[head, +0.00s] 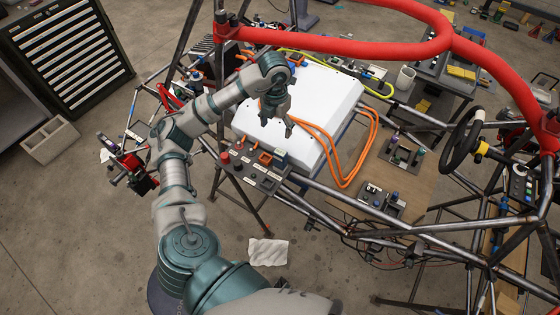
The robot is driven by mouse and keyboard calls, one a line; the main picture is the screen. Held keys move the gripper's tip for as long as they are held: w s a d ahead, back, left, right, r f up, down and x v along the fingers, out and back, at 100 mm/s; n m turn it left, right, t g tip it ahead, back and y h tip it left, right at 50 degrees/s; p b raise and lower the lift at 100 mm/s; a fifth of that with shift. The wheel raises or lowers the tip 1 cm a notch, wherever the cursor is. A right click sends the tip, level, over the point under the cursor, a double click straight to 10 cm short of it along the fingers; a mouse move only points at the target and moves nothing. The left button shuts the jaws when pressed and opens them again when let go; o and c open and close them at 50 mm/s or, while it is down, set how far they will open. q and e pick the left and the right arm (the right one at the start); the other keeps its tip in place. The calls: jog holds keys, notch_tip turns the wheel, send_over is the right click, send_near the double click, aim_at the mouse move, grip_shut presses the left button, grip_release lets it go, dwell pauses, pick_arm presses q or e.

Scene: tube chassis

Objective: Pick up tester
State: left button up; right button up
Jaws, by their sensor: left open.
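My left arm reaches in from the left. Its gripper (277,125) points down over the white box (322,105), fingers apart with nothing between them. Just below it in the picture stands a grey panel (243,172) with a red button, knobs and an orange-framed part (264,158). A small upright device with a pale greenish face (280,157) sits at the panel's right end; it may be the tester, but it is too small to be sure. The gripper is apart from it. My right gripper is not in view.
The tube chassis (350,222) surrounds the box, with a thick red tube (345,47) above it. Orange cables (372,140) loop right of the box. Two small fixtures (405,153) stand on a wooden board (375,177). A steering wheel (462,137) is at right.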

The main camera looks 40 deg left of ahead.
aim_at(277, 152)
pick_arm(q)
jog(key=f, duration=1.1)
jog(key=shift+d+f+p, duration=0.2)
jog(key=shift+p, duration=0.15)
jog(key=f, duration=0.2)
jog(key=f+p, duration=0.1)
jog(key=f, duration=0.2)
jog(key=shift+w+d+f, duration=0.3)
jog(key=shift+w+f, duration=0.05)
grip_shut()
jog(key=shift+r, duration=0.15)
